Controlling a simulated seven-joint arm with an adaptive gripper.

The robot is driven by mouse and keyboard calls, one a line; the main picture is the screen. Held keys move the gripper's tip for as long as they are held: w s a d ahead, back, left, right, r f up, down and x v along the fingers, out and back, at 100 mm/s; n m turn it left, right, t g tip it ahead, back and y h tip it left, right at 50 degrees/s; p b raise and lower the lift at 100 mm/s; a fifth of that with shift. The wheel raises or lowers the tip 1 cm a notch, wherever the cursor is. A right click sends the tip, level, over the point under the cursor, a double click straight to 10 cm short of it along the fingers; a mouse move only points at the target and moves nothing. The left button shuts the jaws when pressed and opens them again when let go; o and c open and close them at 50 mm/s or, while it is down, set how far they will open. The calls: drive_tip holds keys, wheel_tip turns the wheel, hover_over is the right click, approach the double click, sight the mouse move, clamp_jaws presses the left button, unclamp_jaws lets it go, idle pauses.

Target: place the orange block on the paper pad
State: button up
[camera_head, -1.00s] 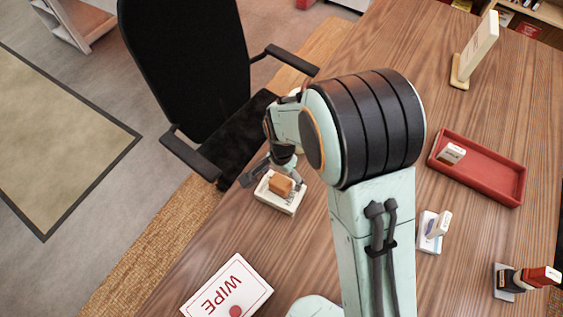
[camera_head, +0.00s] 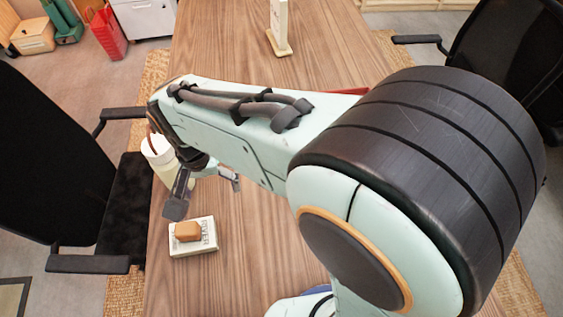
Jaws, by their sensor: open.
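The orange block (camera_head: 188,231) rests on top of the white paper pad (camera_head: 207,245), near the table's left edge. My gripper (camera_head: 206,197) is open and empty. It is just behind the pad in the picture, apart from the block, with its two fingers spread wide. My arm reaches across from the right and hides part of the table.
A pale bottle (camera_head: 160,160) stands behind my gripper by the left edge. An upright sign on a stand (camera_head: 279,30) is at the far end of the table. A red tray (camera_head: 350,91) is mostly hidden behind my arm. Black chairs stand at both sides.

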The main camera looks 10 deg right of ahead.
drive_tip(key=s+d+r, duration=0.2)
drive_tip(key=s+d, duration=0.3)
drive_tip(key=d, duration=0.3)
drive_tip(key=s+d+r+n, duration=0.1)
drive_tip(key=s+d+r, duration=0.1)
drive_tip(key=s+d, duration=0.4)
drive_tip(key=d, duration=0.2)
drive_tip(key=shift+s+d+y, duration=0.3)
